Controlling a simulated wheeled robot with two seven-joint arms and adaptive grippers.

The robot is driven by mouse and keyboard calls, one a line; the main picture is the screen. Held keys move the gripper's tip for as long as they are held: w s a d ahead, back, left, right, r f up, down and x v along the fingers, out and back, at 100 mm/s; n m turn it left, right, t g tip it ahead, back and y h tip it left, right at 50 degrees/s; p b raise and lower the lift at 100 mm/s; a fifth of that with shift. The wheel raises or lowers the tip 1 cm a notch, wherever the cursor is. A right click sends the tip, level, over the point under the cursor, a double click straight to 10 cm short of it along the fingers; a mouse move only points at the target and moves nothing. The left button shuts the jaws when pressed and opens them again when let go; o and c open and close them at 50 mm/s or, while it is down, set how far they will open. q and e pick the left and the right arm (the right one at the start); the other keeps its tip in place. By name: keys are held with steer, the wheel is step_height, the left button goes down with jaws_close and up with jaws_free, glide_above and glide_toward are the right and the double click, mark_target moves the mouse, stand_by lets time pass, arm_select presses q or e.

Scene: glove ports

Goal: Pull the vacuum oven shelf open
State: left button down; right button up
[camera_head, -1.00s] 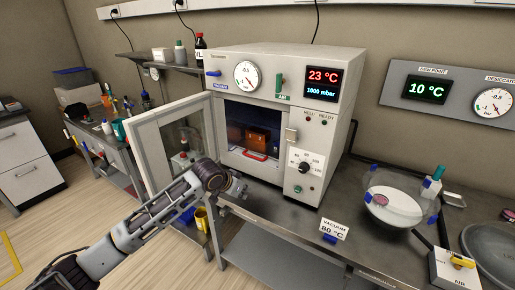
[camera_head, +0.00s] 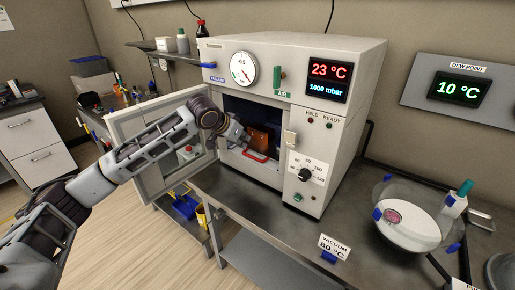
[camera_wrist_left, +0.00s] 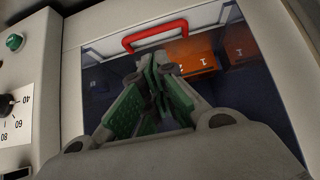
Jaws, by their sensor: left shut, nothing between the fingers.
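The vacuum oven (camera_head: 350,115) is a pale box on the bench, with its windowed door (camera_head: 150,185) swung open to the left. Inside is the shelf, with a red handle (camera_head: 256,156) at its front edge; the handle also shows in the left wrist view (camera_wrist_left: 155,36). An orange-brown box (camera_head: 258,137) sits on the shelf behind the handle. My left gripper (camera_head: 243,138) is at the oven mouth, close to the handle, shut and empty. In the left wrist view its green-padded fingers (camera_wrist_left: 160,62) meet just short of the handle, with a small gap visible. My right gripper is out of view.
A glass vessel (camera_head: 415,215) stands on the bench at right. A "VACUUM 80 °C" card (camera_head: 334,246) stands near the bench's front edge. The open door lies close to my left arm.

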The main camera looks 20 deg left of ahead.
arm_select(q)
steer(key=shift+a+r, duration=0.1)
stand_by(0.3)
glide_toward(258, 151)
steer(key=b+x, duration=0.1)
steer(key=x, duration=0.3)
steer(key=shift+w+f, duration=0.1)
steer(key=shift+f, duration=0.1)
steer(key=shift+w+d+f, duration=0.25)
steer(key=shift+w+f, duration=0.05)
steer(key=shift+f, duration=0.1)
steer(key=shift+w+f, duration=0.15)
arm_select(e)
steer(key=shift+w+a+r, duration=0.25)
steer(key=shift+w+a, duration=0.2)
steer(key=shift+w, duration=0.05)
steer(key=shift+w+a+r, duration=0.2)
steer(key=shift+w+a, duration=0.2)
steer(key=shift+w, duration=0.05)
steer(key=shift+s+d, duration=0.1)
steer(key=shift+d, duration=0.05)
